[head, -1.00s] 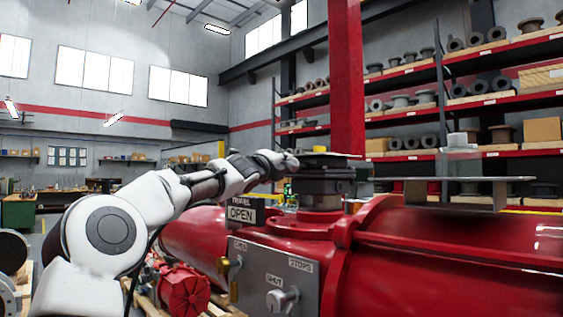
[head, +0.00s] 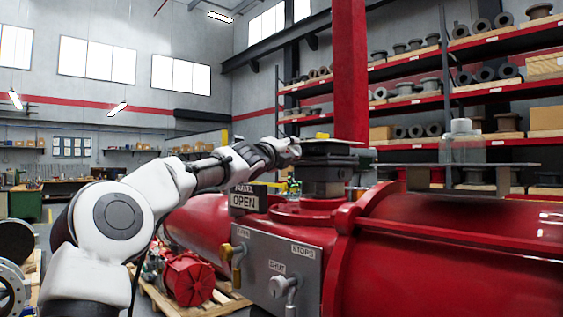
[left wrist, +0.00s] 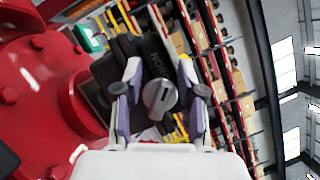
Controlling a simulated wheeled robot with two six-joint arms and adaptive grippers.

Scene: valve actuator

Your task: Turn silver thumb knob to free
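In the head view my left gripper (head: 289,148) is beside the dark stacked unit (head: 326,168) on top of the red actuator (head: 440,245). The knob cannot be made out there. My right gripper is not in view.
A grey panel (head: 257,262) on the red body carries a brass lever (head: 236,268) and a silver handle (head: 283,287). A flat plate (head: 455,166) overhangs at right. Shelves fill the back right.

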